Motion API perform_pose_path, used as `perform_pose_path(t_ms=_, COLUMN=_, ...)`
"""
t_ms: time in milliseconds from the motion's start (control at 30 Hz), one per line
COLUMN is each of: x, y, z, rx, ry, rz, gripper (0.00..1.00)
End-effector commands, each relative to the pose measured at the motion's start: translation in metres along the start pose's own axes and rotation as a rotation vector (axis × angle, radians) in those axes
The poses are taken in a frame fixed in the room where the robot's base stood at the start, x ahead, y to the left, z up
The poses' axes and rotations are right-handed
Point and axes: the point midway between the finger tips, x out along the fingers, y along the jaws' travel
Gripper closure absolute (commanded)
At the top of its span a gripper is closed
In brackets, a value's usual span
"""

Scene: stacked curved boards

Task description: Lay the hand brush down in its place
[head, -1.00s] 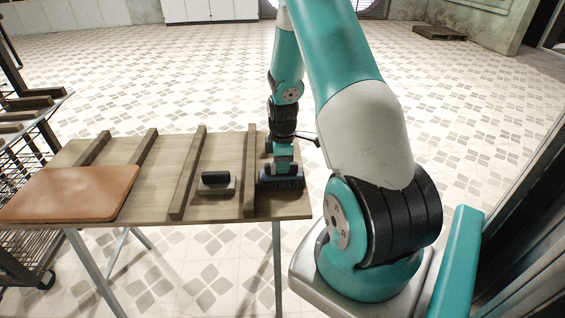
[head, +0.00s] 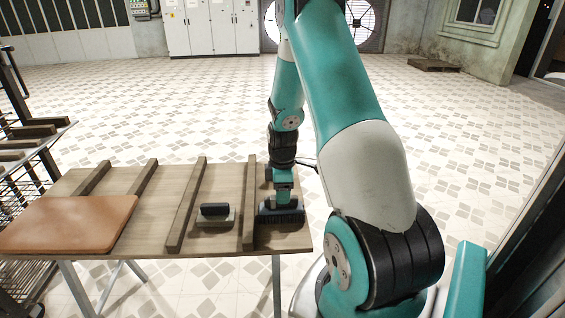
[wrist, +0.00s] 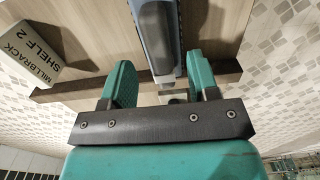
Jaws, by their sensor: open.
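The hand brush (head: 281,216), dark with bristles along its front, rests on the right end of the wooden table (head: 150,243), to the right of the rightmost batten. My gripper (head: 283,198) is right above it, pointing down. In the wrist view the brush (wrist: 157,38) is blue-grey with a dark handle. Its near end lies between the two teal fingers of my gripper (wrist: 161,82), which stand apart with a gap on both sides. Whether the bristles sit flat on the wood is hard to tell.
A brown curved board (head: 68,222) lies at the table's left end. A block lettered "MILLBRACK SHELF 2" (wrist: 25,42) shows in the wrist view. A wire rack (head: 22,170) stands at far left.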

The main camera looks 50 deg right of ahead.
Motion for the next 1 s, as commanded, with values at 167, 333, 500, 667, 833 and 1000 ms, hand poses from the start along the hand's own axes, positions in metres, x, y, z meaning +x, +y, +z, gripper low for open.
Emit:
perform_pose_path(t_ms=167, x=-0.046, y=0.002, z=0.0, rx=0.0, ry=0.002, rz=0.008, gripper=0.45)
perform_pose_path(t_ms=333, x=-0.09, y=0.001, z=0.0, rx=0.0, ry=0.002, rz=0.007, gripper=0.45)
perform_pose_path(t_ms=500, x=-0.125, y=0.001, z=0.0, rx=0.0, ry=0.001, rz=0.005, gripper=0.45)
perform_pose_path(t_ms=667, x=-0.144, y=0.001, z=0.0, rx=0.0, ry=0.0, rz=0.002, gripper=0.45)
perform_pose_path(t_ms=833, x=-0.151, y=0.0, z=0.0, rx=0.0, ry=0.0, rz=0.0, gripper=0.45)
perform_pose_path(t_ms=1000, x=-0.151, y=0.0, z=0.0, rx=0.0, ry=0.0, rz=0.0, gripper=0.45)
